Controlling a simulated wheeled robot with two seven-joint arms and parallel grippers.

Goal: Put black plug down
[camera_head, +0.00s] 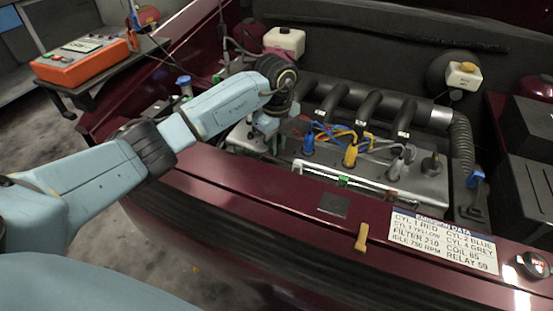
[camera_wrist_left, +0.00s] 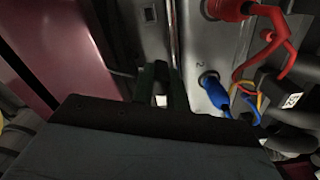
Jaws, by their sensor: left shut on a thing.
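My left gripper (camera_head: 268,135) reaches down at the left end of the engine, seen from the side and partly hidden by the wrist. In the left wrist view its two dark green fingers (camera_wrist_left: 161,88) are close together over the grey metal. It is shut on the black plug, which I can hardly make out between the dark fingers. A blue plug (camera_wrist_left: 212,84) sits in the socket marked 2, right of the fingers, and a red plug (camera_wrist_left: 228,9) is further up. My right gripper is not in view.
On the engine a blue plug (camera_head: 308,146), a yellow plug (camera_head: 350,156) and a grey plug (camera_head: 398,164) stand in a row, with loose wires behind. A dark cap (camera_head: 431,164) is at the right. The maroon front edge (camera_head: 290,190) holds a data label (camera_head: 443,240) and a small yellow piece (camera_head: 361,238).

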